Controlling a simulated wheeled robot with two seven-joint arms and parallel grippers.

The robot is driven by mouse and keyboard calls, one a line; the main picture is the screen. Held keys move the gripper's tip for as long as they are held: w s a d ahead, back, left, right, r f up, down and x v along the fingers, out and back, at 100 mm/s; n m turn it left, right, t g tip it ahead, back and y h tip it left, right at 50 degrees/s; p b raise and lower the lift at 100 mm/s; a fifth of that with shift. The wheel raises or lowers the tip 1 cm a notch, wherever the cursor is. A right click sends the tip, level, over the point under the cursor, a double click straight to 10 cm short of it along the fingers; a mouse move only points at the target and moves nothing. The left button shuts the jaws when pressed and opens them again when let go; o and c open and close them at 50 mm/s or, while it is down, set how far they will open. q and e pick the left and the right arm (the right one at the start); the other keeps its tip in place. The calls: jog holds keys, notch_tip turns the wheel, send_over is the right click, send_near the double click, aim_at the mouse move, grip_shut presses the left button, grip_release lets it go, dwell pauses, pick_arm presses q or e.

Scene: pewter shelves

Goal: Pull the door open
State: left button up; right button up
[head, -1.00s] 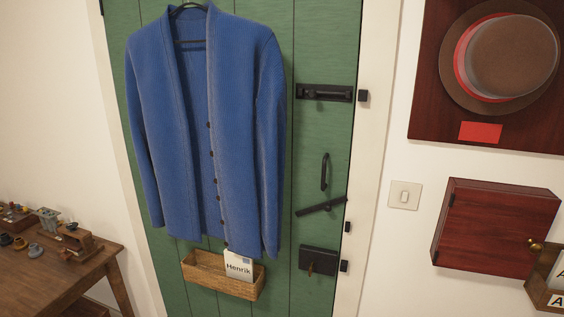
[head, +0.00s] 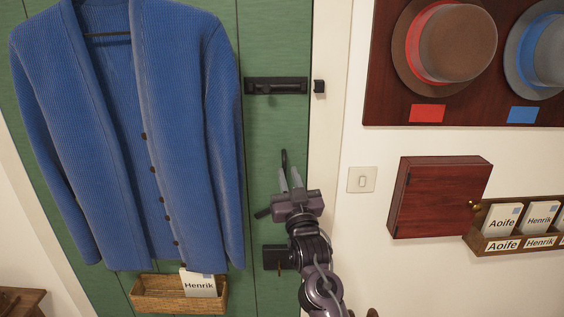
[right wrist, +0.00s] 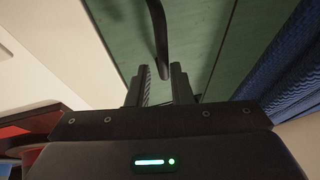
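The green door (head: 275,40) stands shut in its pale frame, as far as the head view shows. Its black upright handle (head: 284,158) is partly hidden behind my right gripper (head: 290,180). In the right wrist view the handle (right wrist: 159,35) comes down from the top edge, its lower end near the mouth of my right gripper (right wrist: 160,82). The two fingers are apart, with a gap between them, one on each side of the handle's line. I cannot tell whether they touch it. My left gripper is not in view.
On the door are a black bolt (head: 275,86), a slanted latch bar (head: 262,213), a lock box (head: 273,257), a blue cardigan (head: 190,130) and a wicker basket (head: 150,294). A light switch (head: 361,180) and red cabinet (head: 440,195) are on the right wall.

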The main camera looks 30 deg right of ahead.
aim_at(285, 170)
jog(key=x, duration=0.1)
jog(key=p+x, duration=0.1)
jog(key=x, duration=0.1)
jog(key=shift+w+a, duration=0.2)
jog(key=shift+w, duration=0.05)
jog(key=shift+c, duration=0.3)
jog(key=shift+f, duration=0.1)
grip_shut()
